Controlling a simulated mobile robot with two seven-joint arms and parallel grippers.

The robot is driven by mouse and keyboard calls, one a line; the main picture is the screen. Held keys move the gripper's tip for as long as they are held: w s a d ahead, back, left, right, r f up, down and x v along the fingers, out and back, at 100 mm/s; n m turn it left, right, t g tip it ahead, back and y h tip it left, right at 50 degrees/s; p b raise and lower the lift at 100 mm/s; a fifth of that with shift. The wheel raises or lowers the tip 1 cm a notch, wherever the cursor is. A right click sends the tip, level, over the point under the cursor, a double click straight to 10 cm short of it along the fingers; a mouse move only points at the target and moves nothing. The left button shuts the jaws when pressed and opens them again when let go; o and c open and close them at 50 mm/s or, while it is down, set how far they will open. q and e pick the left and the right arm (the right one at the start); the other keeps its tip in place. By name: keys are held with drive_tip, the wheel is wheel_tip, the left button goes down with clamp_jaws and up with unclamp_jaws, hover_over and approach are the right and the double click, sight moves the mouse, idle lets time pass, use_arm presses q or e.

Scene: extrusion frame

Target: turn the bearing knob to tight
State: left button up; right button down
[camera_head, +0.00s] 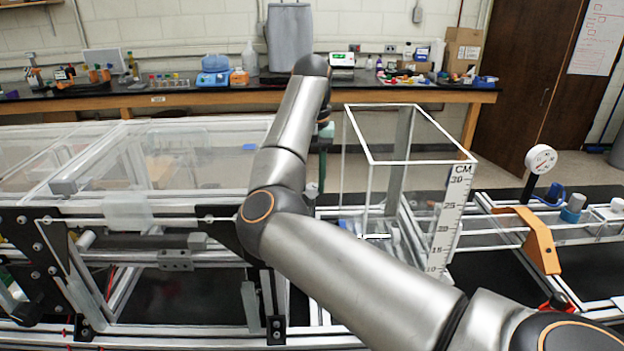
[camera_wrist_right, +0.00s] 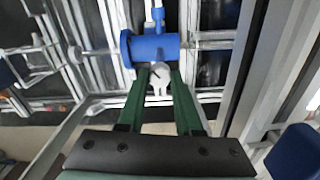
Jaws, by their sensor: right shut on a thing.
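The bearing knob (camera_wrist_right: 159,80) is a small pale grey piece in the right wrist view. It sits just in front of a blue cylindrical bearing housing (camera_wrist_right: 152,48) mounted on a rod. My right gripper (camera_wrist_right: 160,76) has two green fingers, one on each side of the knob, and is shut on it. A dark line shows on the knob's face, but I cannot read its setting. In the head view my right arm covers the middle of the frame and the knob cannot be made out. My left gripper is in neither view.
Metal extrusion rails surround the knob, with a wide bar (camera_wrist_right: 268,75) close on the right in the wrist view. In the head view a clear tank with a CM scale (camera_head: 449,215), an orange bracket (camera_head: 541,243) and a round dial gauge (camera_head: 541,158) stand right of my arm.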

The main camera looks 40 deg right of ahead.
sight(312, 186)
idle(0.4)
drive_tip(key=c, duration=0.6)
unclamp_jaws()
wheel_tip(312, 186, up, 12)
drive_tip(key=shift+r, duration=0.25)
idle(0.4)
